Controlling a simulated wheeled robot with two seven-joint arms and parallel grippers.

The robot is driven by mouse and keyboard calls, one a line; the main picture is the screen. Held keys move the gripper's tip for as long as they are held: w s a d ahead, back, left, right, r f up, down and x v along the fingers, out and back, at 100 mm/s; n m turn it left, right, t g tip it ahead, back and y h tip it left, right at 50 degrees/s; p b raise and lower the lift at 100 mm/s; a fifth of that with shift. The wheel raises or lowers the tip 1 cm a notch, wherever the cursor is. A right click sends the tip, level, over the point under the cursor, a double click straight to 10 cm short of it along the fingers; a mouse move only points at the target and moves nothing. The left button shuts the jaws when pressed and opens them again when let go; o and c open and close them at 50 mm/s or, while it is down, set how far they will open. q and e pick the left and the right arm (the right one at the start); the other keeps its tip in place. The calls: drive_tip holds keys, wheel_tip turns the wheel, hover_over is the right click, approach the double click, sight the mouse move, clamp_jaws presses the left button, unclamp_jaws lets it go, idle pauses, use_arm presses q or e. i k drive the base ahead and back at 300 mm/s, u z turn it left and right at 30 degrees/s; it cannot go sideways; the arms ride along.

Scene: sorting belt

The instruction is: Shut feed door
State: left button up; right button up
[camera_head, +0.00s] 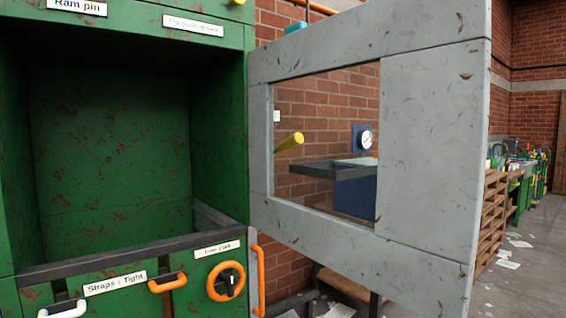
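The feed door (425,160) is a scuffed grey panel with a rectangular window opening. It stands swung wide open to the right of the green machine (222,110), its left edge at the machine's right side. The machine's square feed opening (110,130) is uncovered and looks empty. An orange vertical handle (258,280) shows by the door's lower left edge; I cannot tell which part it is fixed to. Neither of my grippers is in view.
Below the opening are a dark ledge (130,258), an orange handwheel (226,281), an orange handle (167,283) and a white handle (62,309). Through the window show a yellow bar (290,142) and a gauge (366,139). Pallets (491,215) stand behind the door at right.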

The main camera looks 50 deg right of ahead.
sight(434, 57)
drive_tip(key=u, duration=1.95)
drive_tip(key=k, duration=2.5)
drive_tip(key=z, duration=1.95)
drive_tip(key=i, duration=0.5)
drive_tip(key=u, duration=0.05)
